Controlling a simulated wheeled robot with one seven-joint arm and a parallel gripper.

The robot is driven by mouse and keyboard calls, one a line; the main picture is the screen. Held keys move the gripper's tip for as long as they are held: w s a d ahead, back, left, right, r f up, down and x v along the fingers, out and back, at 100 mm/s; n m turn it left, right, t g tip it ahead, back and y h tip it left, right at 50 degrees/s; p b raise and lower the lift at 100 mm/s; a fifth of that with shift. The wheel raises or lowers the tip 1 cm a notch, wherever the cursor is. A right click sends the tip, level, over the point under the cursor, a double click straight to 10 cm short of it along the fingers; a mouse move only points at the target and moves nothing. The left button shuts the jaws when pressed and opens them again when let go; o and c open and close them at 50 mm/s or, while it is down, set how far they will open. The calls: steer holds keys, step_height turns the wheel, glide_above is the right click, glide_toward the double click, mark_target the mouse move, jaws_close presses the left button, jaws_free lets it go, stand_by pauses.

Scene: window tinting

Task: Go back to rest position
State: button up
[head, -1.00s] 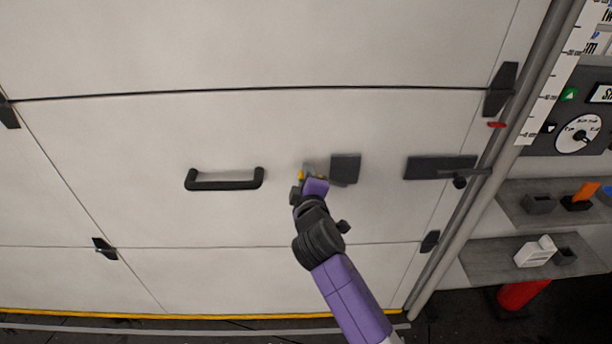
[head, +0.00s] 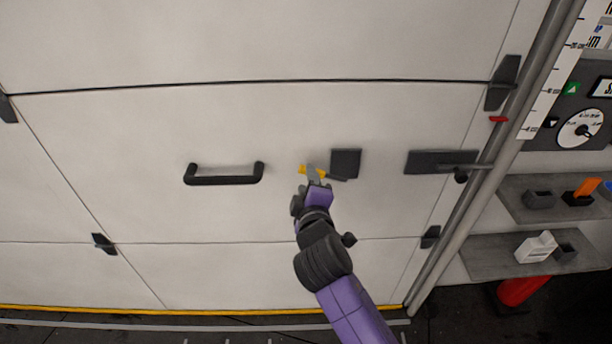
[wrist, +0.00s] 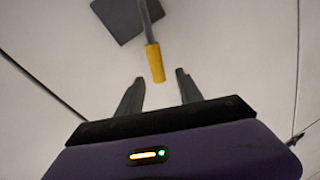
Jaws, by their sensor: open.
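My gripper (head: 314,174) is in front of the white panelled door (head: 120,150), at the end of my purple and black arm. In the wrist view my gripper (wrist: 160,90) has its two dark fingers apart with nothing between them. A lever with a yellow tip (wrist: 155,62) lies just beyond the fingertips, apart from them. The lever joins a dark square plate (wrist: 118,18) on the door. In the head view the plate (head: 346,163) is just right of my gripper, and the yellow tip (head: 304,170) shows beside the fingers.
A black pull handle (head: 224,175) is on the door to the left. A dark latch plate (head: 440,162) sits to the right by a vertical pipe (head: 500,165). Grey shelves (head: 490,258) with small boxes and a control panel stand at far right.

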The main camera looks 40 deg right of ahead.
steer(key=shift+v, duration=1.2)
steer(key=a+r+m+t+y, duration=0.1)
steer(key=a+r+t+y, duration=0.1)
steer(key=a+r+t, duration=0.15)
steer(key=s+a+f+m+y, duration=0.2)
steer(key=s+a+m+y, duration=0.15)
steer(key=s+a, duration=0.45)
steer(key=s+f+m+g+y, duration=0.1)
steer(key=s+f, duration=0.1)
steer(key=s, duration=1.3)
steer(key=s+f+m+g+y, duration=0.1)
steer(key=s+f+m, duration=0.1)
steer(key=s, duration=1.4)
steer(key=shift+a, duration=0.35)
steer(key=shift+s+m, duration=0.1)
steer(key=shift+m, duration=0.15)
